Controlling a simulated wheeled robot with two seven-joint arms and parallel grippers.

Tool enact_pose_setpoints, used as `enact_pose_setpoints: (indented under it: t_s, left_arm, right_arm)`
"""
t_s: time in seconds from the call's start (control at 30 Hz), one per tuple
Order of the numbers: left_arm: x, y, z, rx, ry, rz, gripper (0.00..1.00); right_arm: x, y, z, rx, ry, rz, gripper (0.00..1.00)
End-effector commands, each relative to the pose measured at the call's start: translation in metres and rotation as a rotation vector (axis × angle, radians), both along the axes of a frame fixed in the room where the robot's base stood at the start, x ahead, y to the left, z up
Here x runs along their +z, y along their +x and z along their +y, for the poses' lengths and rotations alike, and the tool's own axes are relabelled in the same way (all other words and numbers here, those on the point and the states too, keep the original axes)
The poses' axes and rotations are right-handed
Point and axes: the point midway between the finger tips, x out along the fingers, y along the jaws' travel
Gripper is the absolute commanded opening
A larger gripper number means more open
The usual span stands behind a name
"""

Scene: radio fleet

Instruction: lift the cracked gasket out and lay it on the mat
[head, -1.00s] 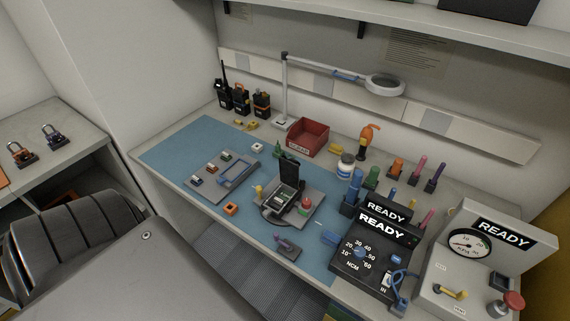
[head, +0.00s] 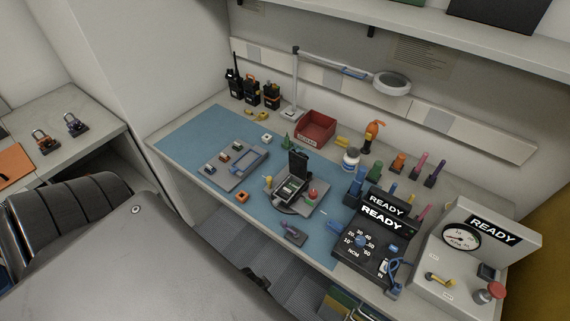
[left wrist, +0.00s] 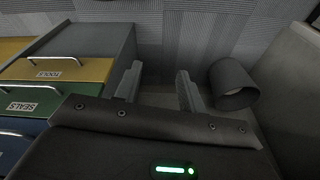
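An opened dark radio (head: 293,187) with a raised black cover sits in a grey fixture on the blue mat (head: 190,133) in the head view. I cannot make out the cracked gasket inside it at this size. In the left wrist view my left gripper (left wrist: 158,86) has its two fingers apart with nothing between them. It points at the ribbed floor beside a drawer cabinet, away from the radio. In the head view a dark part of my left arm shows at the bottom, below the bench's front edge. My right gripper is not in view.
A grey tray (head: 216,178) with small parts and an orange square piece (head: 242,197) lie on the mat. A red bin (head: 316,128) stands behind. A black READY unit (head: 372,240) is at right. Drawers (left wrist: 63,69) stand near my left gripper. The mat's left end is clear.

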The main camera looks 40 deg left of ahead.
Motion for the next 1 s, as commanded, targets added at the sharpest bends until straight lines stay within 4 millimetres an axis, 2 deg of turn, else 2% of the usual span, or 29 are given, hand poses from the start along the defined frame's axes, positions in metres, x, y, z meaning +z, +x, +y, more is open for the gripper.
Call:
enact_pose_setpoints:
  t_s: [0.03, 0.27, 0.37, 0.4, 0.5, 0.7, 0.8, 0.9, 0.97, 1.0]
  left_arm:
    - [0.027, 0.007, -0.001, 0.001, -0.002, -0.014, 0.40]
    - [0.121, 0.030, -0.005, -0.033, -0.001, -0.067, 0.40]
    - [0.167, 0.052, -0.012, -0.130, 0.012, -0.134, 0.40]
    - [0.186, 0.066, -0.017, -0.201, 0.025, -0.176, 0.40]
    - [0.225, 0.102, -0.036, -0.441, 0.076, -0.297, 0.40]
    - [0.276, 0.152, -0.072, -0.956, 0.228, -0.507, 0.40]
    - [0.297, 0.167, -0.084, -1.270, 0.345, -0.591, 0.40]
    - [0.312, 0.174, -0.081, -1.649, 0.503, -0.630, 0.40]
    - [0.316, 0.175, -0.067, -1.892, 0.608, -0.609, 0.40]
    - [0.318, 0.175, -0.053, -2.045, 0.673, -0.575, 0.40]
  right_arm:
    - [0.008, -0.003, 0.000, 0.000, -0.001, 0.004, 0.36]
    - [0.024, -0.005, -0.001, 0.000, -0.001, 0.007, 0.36]
    - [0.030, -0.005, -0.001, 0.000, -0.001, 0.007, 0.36]
    - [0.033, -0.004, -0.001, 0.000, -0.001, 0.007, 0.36]
    - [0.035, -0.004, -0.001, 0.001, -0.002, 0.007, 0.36]
    - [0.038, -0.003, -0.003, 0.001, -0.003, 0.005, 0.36]
    - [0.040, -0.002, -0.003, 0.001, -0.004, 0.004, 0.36]
    - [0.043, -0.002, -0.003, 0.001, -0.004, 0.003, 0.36]
    - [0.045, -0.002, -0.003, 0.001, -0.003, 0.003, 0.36]
    - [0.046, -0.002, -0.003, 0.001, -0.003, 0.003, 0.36]
